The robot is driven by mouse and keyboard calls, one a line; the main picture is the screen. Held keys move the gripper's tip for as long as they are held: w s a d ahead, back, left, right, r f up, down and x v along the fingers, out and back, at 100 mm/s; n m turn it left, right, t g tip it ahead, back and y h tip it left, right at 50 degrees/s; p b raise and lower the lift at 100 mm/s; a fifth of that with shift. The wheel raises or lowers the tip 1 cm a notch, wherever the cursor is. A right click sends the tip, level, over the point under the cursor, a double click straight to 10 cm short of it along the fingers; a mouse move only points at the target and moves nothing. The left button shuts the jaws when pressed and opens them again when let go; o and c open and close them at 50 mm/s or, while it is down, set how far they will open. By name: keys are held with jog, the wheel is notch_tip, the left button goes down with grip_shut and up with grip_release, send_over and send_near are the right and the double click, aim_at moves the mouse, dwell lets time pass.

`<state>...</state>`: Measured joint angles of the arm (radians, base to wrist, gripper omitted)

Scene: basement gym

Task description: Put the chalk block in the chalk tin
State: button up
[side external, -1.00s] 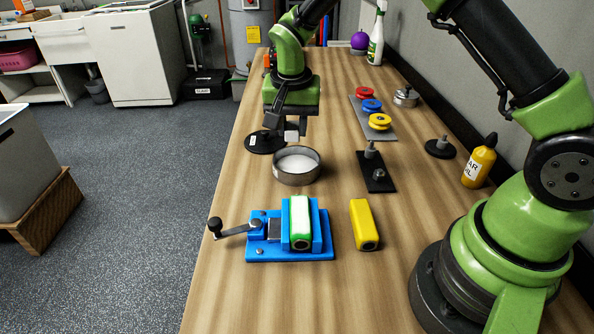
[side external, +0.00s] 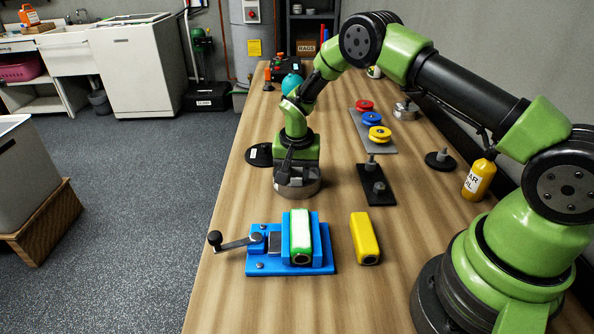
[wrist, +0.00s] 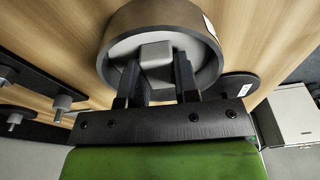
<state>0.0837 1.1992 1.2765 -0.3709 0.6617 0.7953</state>
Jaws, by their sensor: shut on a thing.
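The chalk tin (side external: 311,188) is a round grey metal tin standing on the wooden bench, and it also shows in the wrist view (wrist: 212,70). My gripper (wrist: 158,82) points down into the tin, with its fingers inside the rim. It is shut on the chalk block (wrist: 155,55), a pale grey block between the two fingers. In the wrist view the block is within the tin's rim; I cannot tell whether it touches the tin's floor. In the side view my gripper hides the block and much of the tin.
A blue vise (side external: 262,262) with a green-and-white block stands in front, beside a yellow block (side external: 365,237). A black plate with posts (side external: 376,186) lies right of the tin. A black disc (side external: 258,155) is behind left. Red, blue and yellow discs (side external: 380,133) sit farther back.

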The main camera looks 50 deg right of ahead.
jog(key=shift+f, duration=0.1)
jog(key=o, duration=0.9)
notch_tip(320, 180, up, 13)
jog(key=s+a, duration=0.1)
jog(key=a, duration=0.1)
notch_tip(320, 180, up, 7)
jog(key=n+t, duration=0.1)
send_over(296, 178)
jog(key=s+a, duration=0.1)
jog(key=s, duration=0.2)
jog(key=s+a+r+n+t+y, duration=0.2)
jog(key=s+a+r, duration=0.1)
jog(key=s+r, duration=0.5)
jog(key=s+n+t, duration=0.1)
jog(key=s, duration=0.3)
jog(key=s+a+r+n+t+y, duration=0.1)
jog(key=s, duration=0.4)
jog(key=s+a+r+n+t, duration=0.1)
jog(key=s, duration=0.4)
jog(key=shift+s+a, duration=0.15)
jog(key=shift+a, duration=0.1)
